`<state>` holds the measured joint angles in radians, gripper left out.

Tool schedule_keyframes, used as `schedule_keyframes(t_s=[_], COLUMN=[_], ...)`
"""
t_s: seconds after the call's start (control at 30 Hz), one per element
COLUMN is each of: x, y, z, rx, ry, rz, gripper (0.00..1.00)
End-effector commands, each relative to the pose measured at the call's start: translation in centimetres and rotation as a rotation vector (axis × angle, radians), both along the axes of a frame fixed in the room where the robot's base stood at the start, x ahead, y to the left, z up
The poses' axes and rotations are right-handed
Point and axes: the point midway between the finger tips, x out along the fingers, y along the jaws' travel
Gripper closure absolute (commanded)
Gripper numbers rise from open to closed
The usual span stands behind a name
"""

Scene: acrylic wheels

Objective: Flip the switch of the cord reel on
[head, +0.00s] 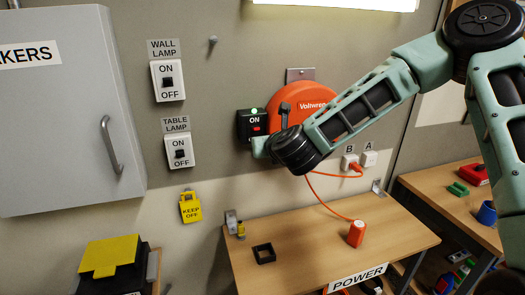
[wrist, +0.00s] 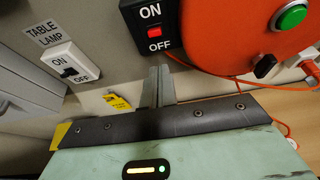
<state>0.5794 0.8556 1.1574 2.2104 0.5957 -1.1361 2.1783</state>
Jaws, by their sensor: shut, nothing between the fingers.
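The orange cord reel (head: 312,98) hangs on the wall and fills the upper right of the wrist view (wrist: 225,38). Its black switch box (head: 243,124) is at the reel's left edge, with a bright green light on top. In the wrist view, the switch's red rocker (wrist: 155,31) sits between the words ON and OFF; its tilt is hard to tell. My gripper (wrist: 160,72) is shut and empty, its fingertips just below the box. In the head view, my gripper (head: 261,147) is just under the box and covers its lower part.
A wall lamp switch (head: 168,82) and a table lamp switch (head: 179,152) are to the left, with a yellow KEEP OFF tag (head: 190,208) below. The reel's orange cord (head: 325,204) runs to sockets and an orange plug body on the wooden table (head: 300,258).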

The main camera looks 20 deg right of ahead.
Motion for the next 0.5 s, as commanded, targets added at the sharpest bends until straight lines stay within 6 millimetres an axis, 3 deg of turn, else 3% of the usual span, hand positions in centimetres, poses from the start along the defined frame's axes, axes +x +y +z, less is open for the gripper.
schedule_keyframes(t_s=[0.2, 0.5], x=[-2.3, -3.3], y=[-0.1, 0.0], z=[2.1, 2.8], rx=[-0.001, 0.0], ry=[-0.002, 0.001], rz=[-0.001, -0.001], gripper=[1.0, 1.0])
